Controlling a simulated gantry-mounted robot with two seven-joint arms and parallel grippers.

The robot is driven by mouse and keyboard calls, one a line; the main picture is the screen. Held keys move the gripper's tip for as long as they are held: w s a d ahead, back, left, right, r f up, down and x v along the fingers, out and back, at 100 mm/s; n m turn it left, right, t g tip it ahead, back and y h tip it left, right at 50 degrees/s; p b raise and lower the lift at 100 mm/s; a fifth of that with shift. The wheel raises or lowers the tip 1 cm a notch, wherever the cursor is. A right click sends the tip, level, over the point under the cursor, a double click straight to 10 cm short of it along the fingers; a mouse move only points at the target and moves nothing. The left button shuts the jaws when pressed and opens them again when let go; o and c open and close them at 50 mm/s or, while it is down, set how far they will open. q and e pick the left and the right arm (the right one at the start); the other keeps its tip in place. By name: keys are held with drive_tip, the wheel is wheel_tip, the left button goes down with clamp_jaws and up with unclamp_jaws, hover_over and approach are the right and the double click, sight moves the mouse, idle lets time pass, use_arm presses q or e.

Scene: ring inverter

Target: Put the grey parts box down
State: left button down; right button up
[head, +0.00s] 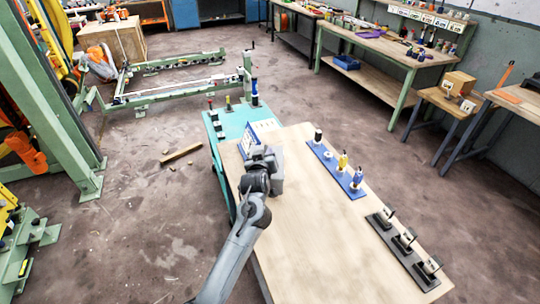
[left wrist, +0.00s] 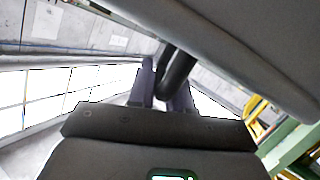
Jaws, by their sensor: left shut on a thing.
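My left gripper (head: 262,168) is over the left part of the wooden table top, with its arm coming up from below. A grey block (head: 278,183) shows at the hand's right side and seems to be the grey parts box; the hand hides much of it. In the left wrist view, my left gripper (left wrist: 167,90) has its two fingers around a dark bar (left wrist: 177,72). A broad grey surface (left wrist: 245,40) fills the upper right there; I cannot tell whether it is the box. Whether the box touches the table is hidden. My right gripper is not in view.
The wooden table (head: 320,240) is bare in its middle and front. A blue board (head: 336,168) with several tools and dark holders (head: 403,243) line its right side. A teal surface (head: 229,124) with a blue-framed panel (head: 249,140) adjoins the far left.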

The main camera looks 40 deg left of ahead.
use_arm(q)
drive_tip(key=shift+f+b, duration=0.35)
drive_tip(key=shift+f, duration=1.45)
drive_tip(key=shift+w, duration=0.1)
drive_tip(key=c, duration=1.5)
unclamp_jaws()
drive_tip(key=shift+f, duration=0.35)
drive_tip(key=o, duration=0.5)
drive_tip(key=shift+c, duration=0.2)
drive_tip(key=shift+r, duration=0.1)
